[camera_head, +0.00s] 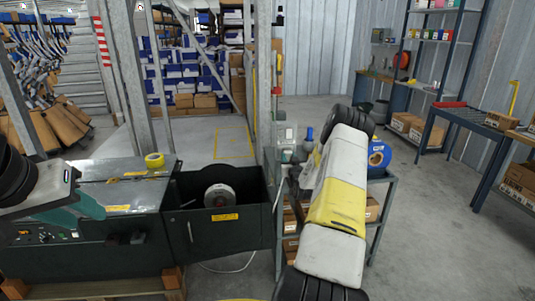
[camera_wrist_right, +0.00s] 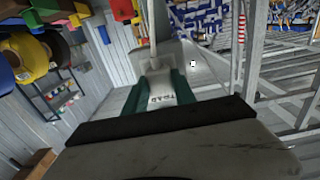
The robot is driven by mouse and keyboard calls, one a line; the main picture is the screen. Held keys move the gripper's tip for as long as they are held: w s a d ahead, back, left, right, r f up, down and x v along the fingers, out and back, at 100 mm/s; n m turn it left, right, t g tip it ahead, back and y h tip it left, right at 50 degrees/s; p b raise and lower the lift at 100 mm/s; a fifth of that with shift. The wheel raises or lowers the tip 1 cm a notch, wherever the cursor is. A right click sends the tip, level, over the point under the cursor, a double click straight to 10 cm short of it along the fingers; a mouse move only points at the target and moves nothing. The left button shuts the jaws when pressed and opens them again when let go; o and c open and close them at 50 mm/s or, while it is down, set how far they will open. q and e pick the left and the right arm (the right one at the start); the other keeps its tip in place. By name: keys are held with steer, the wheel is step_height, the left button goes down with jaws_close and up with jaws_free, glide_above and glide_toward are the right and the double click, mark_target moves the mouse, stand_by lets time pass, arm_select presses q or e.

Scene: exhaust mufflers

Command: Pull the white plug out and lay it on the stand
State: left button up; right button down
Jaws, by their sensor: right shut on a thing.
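My right gripper (camera_wrist_right: 158,72) shows in the right wrist view with its teal fingers closed around a small pale piece, which I take for the white plug. The plug's outline is mostly hidden between the fingers. The fingertips are up against a pale box (camera_wrist_right: 150,54) with a thin conduit rising from it. In the head view my right arm hides this gripper; a grey box (camera_head: 286,133) sits on the post beside it. The stand (camera_head: 377,202) is a grey-blue rack behind my right arm. My left gripper (camera_head: 96,211), teal and white, is over the dark machine at the left; its jaw gap is unclear.
A dark open bin (camera_head: 253,226) holds a reel. Yellow tape (camera_head: 154,160) lies on the machine top. A blue reel (camera_head: 379,155) is on the stand, with cartons below. A white cable (camera_head: 236,269) lies on the floor.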

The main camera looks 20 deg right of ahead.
mark_target(289, 156)
steer(key=shift+v, duration=2.15)
